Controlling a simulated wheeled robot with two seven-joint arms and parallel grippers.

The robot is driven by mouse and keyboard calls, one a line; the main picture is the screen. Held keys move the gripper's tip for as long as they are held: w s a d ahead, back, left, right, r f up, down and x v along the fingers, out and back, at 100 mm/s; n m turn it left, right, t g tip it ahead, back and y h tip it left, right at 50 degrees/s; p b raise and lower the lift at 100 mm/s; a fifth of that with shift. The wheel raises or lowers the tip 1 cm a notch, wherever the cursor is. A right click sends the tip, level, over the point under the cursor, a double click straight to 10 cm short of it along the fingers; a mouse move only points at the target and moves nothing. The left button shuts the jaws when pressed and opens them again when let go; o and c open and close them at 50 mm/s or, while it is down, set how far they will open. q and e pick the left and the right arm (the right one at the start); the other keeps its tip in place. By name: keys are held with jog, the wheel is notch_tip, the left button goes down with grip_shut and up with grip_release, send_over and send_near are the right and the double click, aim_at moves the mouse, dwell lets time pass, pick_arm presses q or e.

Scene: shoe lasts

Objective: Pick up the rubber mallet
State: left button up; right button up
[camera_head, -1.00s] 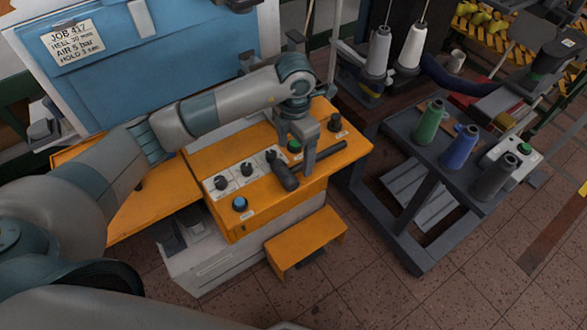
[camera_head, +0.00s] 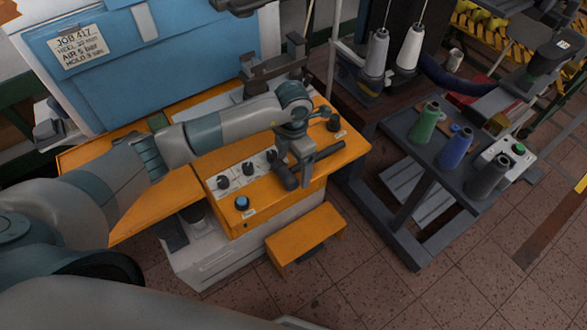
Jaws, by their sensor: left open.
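The rubber mallet (camera_head: 287,177) lies on the orange top of the machine panel (camera_head: 268,203). Its dark head is at the left, and its dark handle runs up and right to about the panel's right edge. My left gripper (camera_head: 305,178) points down over the mallet, where the handle meets the head, and hides that part. It is open; the picture does not show clearly whether its fingers touch the handle. My right gripper is not in view.
Dark knobs (camera_head: 248,168) and a blue button (camera_head: 241,203) stand on the panel beside the mallet head. Another dark knob (camera_head: 334,123) is behind the handle. A grey cart (camera_head: 410,150) with thread cones stands at the right. An orange step (camera_head: 306,236) is below.

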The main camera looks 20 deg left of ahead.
pick_arm(q)
jog(key=c, duration=1.1)
jog(key=shift+o, duration=0.2)
jog(key=shift+r, duration=0.15)
jog(key=shift+r+b, duration=0.25)
jog(key=shift+b, duration=0.1)
notch_tip(320, 180, up, 3)
jog(key=shift+r+b, duration=0.1)
jog(key=shift+b, duration=1)
jog(key=s+d+r+b, duration=0.3)
jog(key=s+d+r, duration=0.4)
jog(key=d, duration=0.2)
jog(key=shift+d, duration=0.15)
